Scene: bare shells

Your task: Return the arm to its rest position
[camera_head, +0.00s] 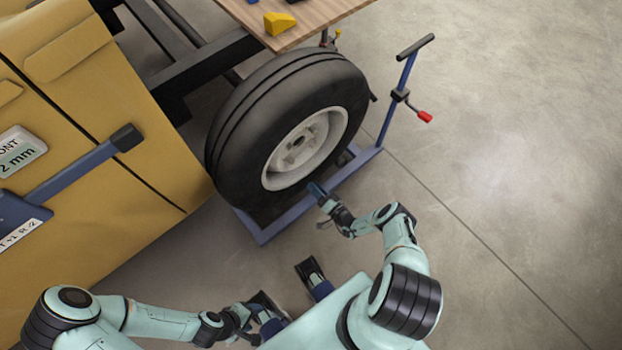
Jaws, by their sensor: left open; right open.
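My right arm is pale green and reaches up from the lower right, bent at the elbow. Its gripper (318,190) is open and appears in front of the lower edge of the tyre (240,130), near the blue wheel dolly (285,222). I cannot tell whether it touches either one. I see nothing held in it. My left arm comes in low from the left. Its gripper (268,312) is open at the bottom centre, close to my own body, with nothing visible in it.
A yellow vehicle body (130,150) fills the left. A wooden board (325,15) with a yellow wedge (279,22) is at the top. The dolly's upright handle (407,75) with a red grip stands right of the wheel. The concrete floor (510,170) at right is clear.

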